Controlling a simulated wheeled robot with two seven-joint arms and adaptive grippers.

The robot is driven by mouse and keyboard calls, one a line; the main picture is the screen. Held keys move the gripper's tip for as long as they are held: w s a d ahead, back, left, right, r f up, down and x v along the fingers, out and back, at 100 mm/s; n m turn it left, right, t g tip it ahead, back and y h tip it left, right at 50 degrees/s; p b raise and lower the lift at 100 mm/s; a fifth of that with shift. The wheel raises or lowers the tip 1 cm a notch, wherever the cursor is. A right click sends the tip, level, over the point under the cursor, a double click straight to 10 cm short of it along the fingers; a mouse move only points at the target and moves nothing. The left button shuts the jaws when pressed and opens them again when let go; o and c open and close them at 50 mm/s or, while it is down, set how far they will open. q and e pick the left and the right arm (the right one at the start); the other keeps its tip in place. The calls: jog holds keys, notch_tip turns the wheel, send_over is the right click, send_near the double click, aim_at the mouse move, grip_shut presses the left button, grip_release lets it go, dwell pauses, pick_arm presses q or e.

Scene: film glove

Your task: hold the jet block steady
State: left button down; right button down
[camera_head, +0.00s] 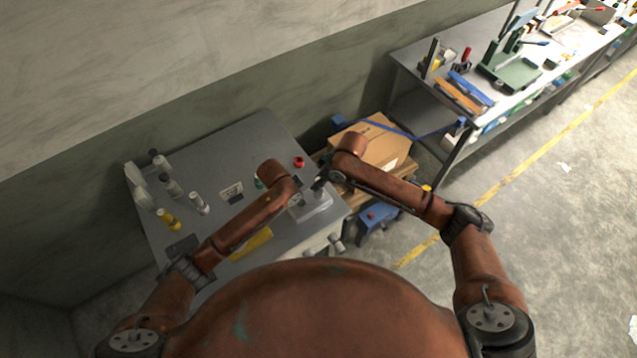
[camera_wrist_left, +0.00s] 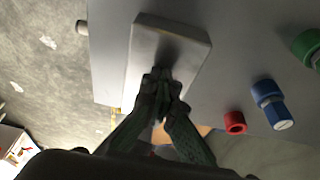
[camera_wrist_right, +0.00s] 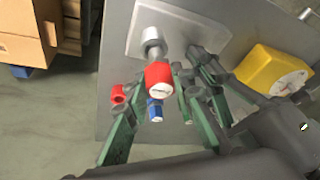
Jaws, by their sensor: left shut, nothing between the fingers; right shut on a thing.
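The pale grey jet block (camera_head: 318,208) sits flat on the grey table, near its right corner. In the left wrist view the block (camera_wrist_left: 150,42) lies under my left gripper (camera_wrist_left: 158,88), which is shut and empty with its fingertips over it; contact is unclear. In the right wrist view the block (camera_wrist_right: 190,32) bears a metal post (camera_wrist_right: 152,42). A red hexagonal piece with a white end (camera_wrist_right: 158,78) lines up with the post. My right gripper (camera_wrist_right: 158,92) is shut on this red piece, though the exact finger contact is hard to see.
A red ring (camera_wrist_left: 235,122), a blue piece (camera_wrist_left: 268,103) and a green piece (camera_wrist_left: 305,42) stand near the block. A yellow piece (camera_wrist_right: 270,68) is close by. Several bottles stand at the table's left. A cardboard box (camera_head: 385,145) is beyond the right edge.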

pick_arm(q)
jog(key=shift+s+a+f, duration=0.2)
jog(key=shift+s+f, duration=0.05)
jog(key=shift+f, duration=0.2)
pick_arm(e)
jog(key=shift+r, duration=2.65)
pick_arm(q)
jog(key=shift+w+d+r, duration=0.1)
jog(key=shift+w+r, duration=0.15)
jog(key=shift+r, duration=0.65)
pick_arm(e)
jog(key=shift+w+f, duration=0.1)
jog(key=shift+w, duration=0.05)
pick_arm(q)
notch_tip(320, 180, up, 2)
jog(key=shift+r, duration=0.95)
jog(key=shift+w+r, duration=0.1)
